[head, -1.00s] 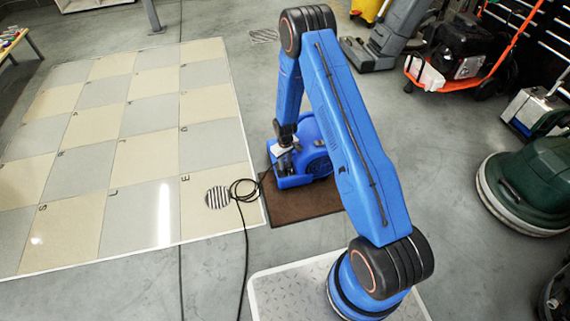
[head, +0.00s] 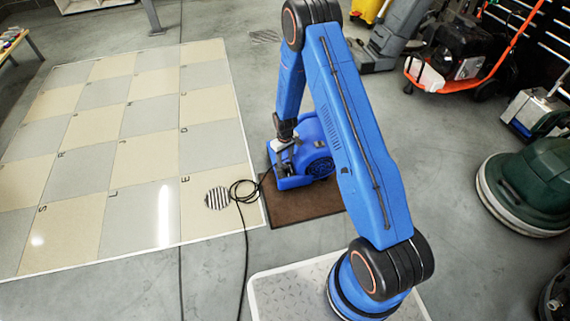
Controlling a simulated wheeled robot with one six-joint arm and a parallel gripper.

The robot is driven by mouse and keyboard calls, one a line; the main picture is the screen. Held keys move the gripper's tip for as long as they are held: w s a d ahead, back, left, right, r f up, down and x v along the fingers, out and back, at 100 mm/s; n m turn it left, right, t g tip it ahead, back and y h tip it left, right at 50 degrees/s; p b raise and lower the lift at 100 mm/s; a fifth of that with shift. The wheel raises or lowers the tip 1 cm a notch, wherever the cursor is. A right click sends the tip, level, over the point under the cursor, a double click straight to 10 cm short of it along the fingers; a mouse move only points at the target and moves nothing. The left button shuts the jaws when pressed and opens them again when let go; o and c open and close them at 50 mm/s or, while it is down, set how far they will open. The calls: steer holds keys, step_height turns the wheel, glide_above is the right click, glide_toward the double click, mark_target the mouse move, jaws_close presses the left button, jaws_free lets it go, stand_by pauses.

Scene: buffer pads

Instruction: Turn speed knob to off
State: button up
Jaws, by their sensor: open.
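A blue air mover (head: 317,162) stands on a brown mat (head: 295,217) near the middle of the head view. My gripper (head: 280,153) is at its upper left side, pointing down close to its housing. The gripper is open and nothing shows between its fingers. The speed knob cannot be made out; it is too small or hidden near the gripper. I cannot tell whether the fingers touch the machine.
A black cable (head: 243,190) coils left of the mat, by a round striped disc (head: 217,198). A checkered tile floor (head: 150,215) lies left. A green floor machine (head: 535,185) and an orange-framed machine (head: 455,65) stand at right.

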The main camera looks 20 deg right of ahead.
step_height(320, 180, up, 14)
steer(key=shift+f, duration=0.2)
steer(key=shift+r, duration=0.1)
stand_by(0.6)
step_height(320, 180, up, 18)
steer(key=m+t, duration=0.1)
glide_above(285, 166)
steer(key=s+d, duration=0.2)
steer(key=s, duration=0.3)
steer(key=s+d+r+m+t, duration=0.1)
steer(key=s+d+r, duration=0.1)
steer(key=s+r, duration=0.85)
steer(key=s+d+r+m+t, duration=0.1)
steer(key=s+r, duration=0.3)
steer(key=s, duration=0.5)
steer(key=s+r+t, duration=0.1)
steer(key=s+r, duration=0.4)
steer(key=s, duration=0.4)
steer(key=s+d+r+m, duration=0.1)
steer(key=s+r, duration=0.3)
steer(key=s, duration=0.5)
steer(key=shift+s+d+r+m+t, duration=0.25)
steer(key=shift+s+d+m+t, duration=0.05)
steer(key=shift+s+t, duration=0.1)
